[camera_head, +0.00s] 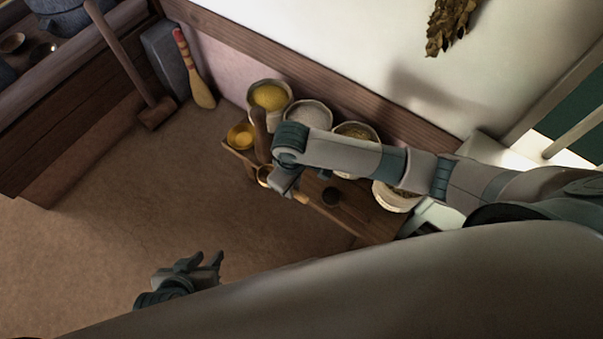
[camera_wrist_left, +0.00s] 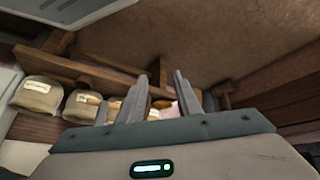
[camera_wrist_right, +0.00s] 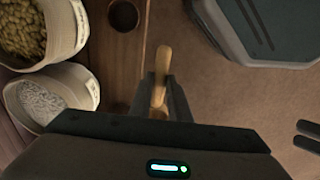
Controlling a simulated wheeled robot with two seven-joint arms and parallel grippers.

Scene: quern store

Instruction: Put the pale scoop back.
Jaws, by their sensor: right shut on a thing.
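The pale scoop (camera_wrist_right: 161,68) is a light wooden piece between the fingers of my right gripper (camera_wrist_right: 160,98), which is shut on it. In the head view my right gripper (camera_head: 284,186) is over the front edge of the low bench (camera_head: 378,222); only a bit of the scoop (camera_head: 264,174) shows beside it. A dark round hole or cup (camera_head: 331,196) is in the bench top; in the right wrist view a dark round opening (camera_wrist_right: 123,16) lies left of the scoop. My left gripper (camera_head: 200,263) is open and empty, over the floor, away from the bench.
Baskets stand along the wall: yellow meal (camera_head: 269,97), whitish meal (camera_head: 309,115), one partly behind my arm (camera_head: 356,131) and one at the right (camera_head: 400,196). A mallet (camera_head: 156,110) and brush (camera_head: 202,92) lean left. Floor is clear.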

